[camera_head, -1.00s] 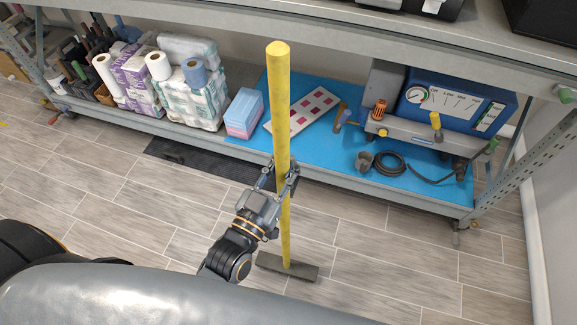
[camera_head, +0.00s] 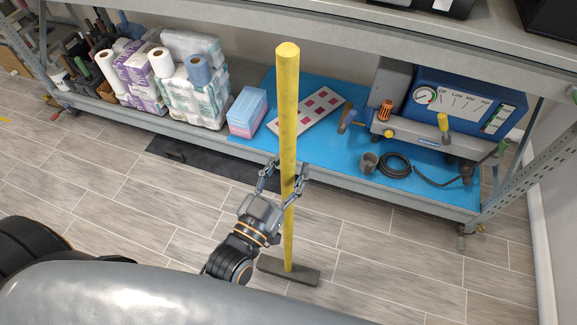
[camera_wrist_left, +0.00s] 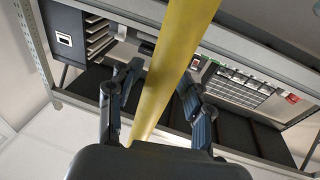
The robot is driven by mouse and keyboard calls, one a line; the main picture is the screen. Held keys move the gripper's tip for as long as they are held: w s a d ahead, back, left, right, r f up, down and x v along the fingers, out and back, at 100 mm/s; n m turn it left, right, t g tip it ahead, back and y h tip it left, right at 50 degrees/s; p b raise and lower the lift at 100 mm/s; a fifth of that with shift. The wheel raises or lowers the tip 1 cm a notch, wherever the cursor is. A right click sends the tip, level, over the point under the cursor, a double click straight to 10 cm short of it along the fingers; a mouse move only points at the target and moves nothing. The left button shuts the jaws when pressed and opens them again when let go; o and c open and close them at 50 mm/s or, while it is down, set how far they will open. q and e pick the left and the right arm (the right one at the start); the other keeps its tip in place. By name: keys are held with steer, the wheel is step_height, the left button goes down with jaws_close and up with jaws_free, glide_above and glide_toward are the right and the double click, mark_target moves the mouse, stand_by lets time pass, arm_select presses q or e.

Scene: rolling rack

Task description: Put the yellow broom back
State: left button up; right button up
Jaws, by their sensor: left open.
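The yellow broom (camera_head: 288,120) stands upright in front of the rack, its dark grey head (camera_head: 288,271) on the floor. My left gripper (camera_head: 284,176) is open, with one finger on each side of the handle and gaps visible beside it. In the left wrist view the yellow handle (camera_wrist_left: 172,70) passes between the spread fingers of my left gripper (camera_wrist_left: 160,95). I cannot tell whether either finger touches the handle. My right gripper is not in view.
The rolling rack's lower shelf (camera_head: 330,183) is just behind the broom. It carries paper rolls (camera_head: 196,95), a tissue box (camera_head: 247,111), a card with red squares (camera_head: 307,112) and a blue machine (camera_head: 460,100). A black mat (camera_head: 200,166) lies under the rack. The front floor is clear.

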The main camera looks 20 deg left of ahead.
arm_select(q)
steer(key=shift+r, duration=0.15)
steer(key=shift+s, duration=0.25)
steer(key=b+v, duration=0.1)
steer(key=v, duration=1)
steer(key=shift+s, duration=0.2)
steer(key=s+a+f+g, duration=0.1)
steer(key=s+f+g, duration=0.15)
steer(key=f, duration=1.05)
steer(key=s+f+g+y, duration=0.1)
steer(key=f+g, duration=0.3)
steer(key=f, duration=0.8)
steer(key=s+a+f+g, duration=0.1)
steer(key=s+f+g, duration=0.15)
steer(key=f, duration=1.05)
steer(key=s+a+f+g+y, duration=0.1)
steer(key=s+a+f+g, duration=0.3)
steer(key=s+f, duration=0.3)
steer(key=s+a+f+g+y, duration=0.2)
steer(key=s+a+f+g, duration=0.2)
steer(key=s+f, duration=0.4)
step_height(320, 180, down, 3)
steer(key=shift+s+r+g, duration=0.15)
steer(key=shift+s+g, duration=0.05)
steer(key=shift+g, duration=0.3)
